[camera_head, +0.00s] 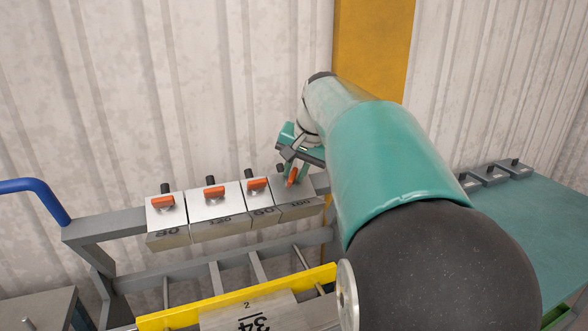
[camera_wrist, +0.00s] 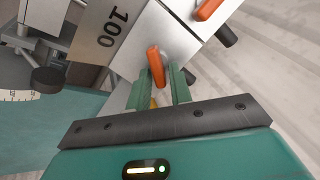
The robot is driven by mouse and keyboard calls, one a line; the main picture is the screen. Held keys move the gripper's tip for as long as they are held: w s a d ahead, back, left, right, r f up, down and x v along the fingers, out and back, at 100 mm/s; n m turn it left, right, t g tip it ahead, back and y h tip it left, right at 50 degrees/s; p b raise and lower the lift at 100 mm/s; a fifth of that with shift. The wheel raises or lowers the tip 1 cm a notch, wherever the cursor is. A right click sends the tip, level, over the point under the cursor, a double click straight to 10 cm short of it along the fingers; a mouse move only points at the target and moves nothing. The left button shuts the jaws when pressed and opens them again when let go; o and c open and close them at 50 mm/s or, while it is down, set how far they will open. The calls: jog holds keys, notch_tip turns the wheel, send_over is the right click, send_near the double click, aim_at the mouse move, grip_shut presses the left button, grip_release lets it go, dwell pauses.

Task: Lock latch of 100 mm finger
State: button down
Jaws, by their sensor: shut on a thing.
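The 100 mm finger (camera_head: 299,207) is a grey metal block marked 100, at the right end of a row of fingers on a rail. It also shows in the wrist view (camera_wrist: 118,42). Its orange latch (camera_wrist: 155,66) lies between the two green fingers of my gripper (camera_wrist: 160,88), which is shut on it. In the head view the latch (camera_head: 293,176) points lengthwise, while the latches on the other fingers lie crosswise. My gripper (camera_head: 291,168) reaches the latch from behind, and my arm hides part of the rail to the right.
A neighbour's orange latch (camera_wrist: 207,9) is close in the wrist view. A yellow-edged bar (camera_head: 180,315) lies below. A green table (camera_head: 530,215) with small blocks stands at right.

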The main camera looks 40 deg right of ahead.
jog(key=m, duration=0.5)
jog(key=shift+s+d+f+t, duration=0.1)
jog(key=shift+s+d+t, duration=0.1)
jog(key=shift+s+t, duration=0.2)
jog(key=shift+s+f+m+t, duration=0.15)
jog(key=shift+m+t, duration=0.25)
jog(key=shift+m, duration=2)
jog(key=c, duration=1.5)
grip_release()
jog(key=v, duration=1.3)
jog(key=shift+s+d+r, duration=0.15)
jog(key=shift+s+r, duration=0.1)
jog(key=shift+r, duration=0.05)
